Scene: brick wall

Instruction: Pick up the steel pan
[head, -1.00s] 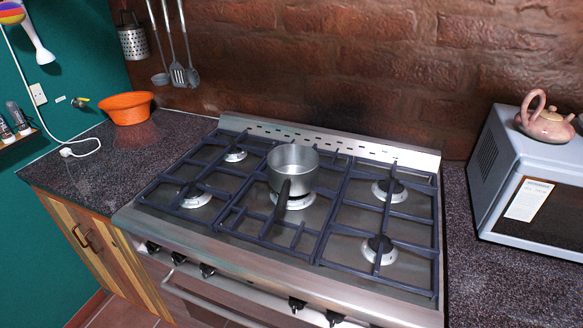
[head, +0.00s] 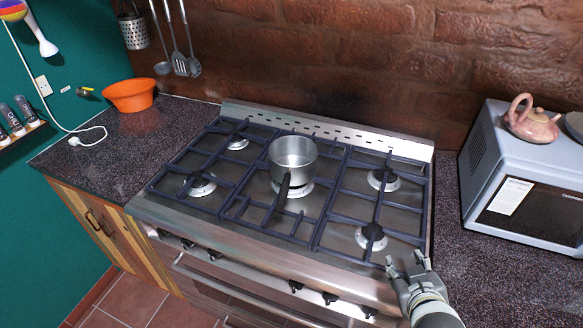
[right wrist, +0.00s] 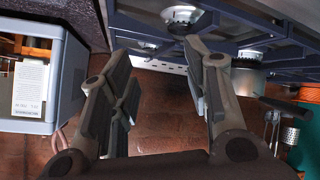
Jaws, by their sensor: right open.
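The steel pan (head: 293,158) is a small silver saucepan with a dark handle. It stands upright on the middle burner of the stove (head: 340,262) in the head view, its handle pointing toward the front. My right gripper (head: 407,267) is at the stove's front right corner, to the right of and nearer than the pan, and apart from it. It is open and empty. In the right wrist view its fingers (right wrist: 164,88) are spread wide, and the pan (right wrist: 247,80) shows in part beyond the right finger. My left gripper is not in view.
A grey microwave (head: 473,168) with a pink teapot (head: 533,122) on top stands right of the stove. An orange bowl (head: 130,96) sits on the left counter. Raised dark grates surround the pan. Utensils (head: 178,62) hang on the brick wall behind.

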